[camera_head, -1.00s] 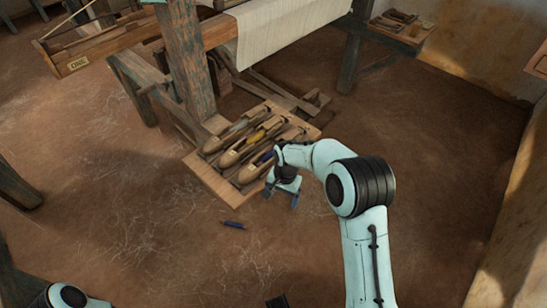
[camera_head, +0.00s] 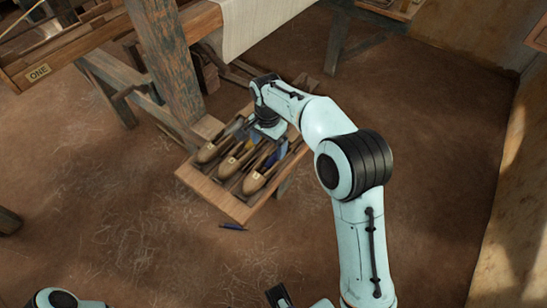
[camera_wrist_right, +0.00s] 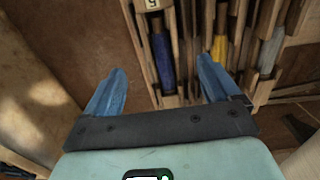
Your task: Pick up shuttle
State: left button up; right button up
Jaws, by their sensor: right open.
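Several wooden boat shuttles lie side by side in a shallow wooden tray (camera_head: 229,203) below the loom. In the head view I see the left shuttle (camera_head: 207,152), a middle one and a right one (camera_head: 256,181). My right gripper (camera_wrist_right: 160,84) is open and empty above the tray. In the right wrist view, a shuttle with blue yarn (camera_wrist_right: 162,62) lies ahead between the finger lines, with no visible contact. A shuttle with yellow yarn (camera_wrist_right: 219,46) and one with grey yarn (camera_wrist_right: 269,52) lie to its right. My arm hides part of the tray.
The loom's thick post (camera_head: 166,60) stands just behind and left of the tray. A beam with a "ONE" label (camera_head: 38,72) and white cloth (camera_head: 250,25) are above. Floor (camera_head: 440,150) to the right is clear.

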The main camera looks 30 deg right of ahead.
aim_at(269, 162)
notch_tip(269, 162, down, 9)
jog(key=shift+w+d+b, duration=0.15)
jog(key=shift+b, duration=0.45)
jog(key=c, duration=1.3)
notch_tip(269, 162, up, 20)
jog(key=p, duration=0.3)
jog(key=shift+r+p, duration=0.1)
jog(key=shift+p, duration=0.3)
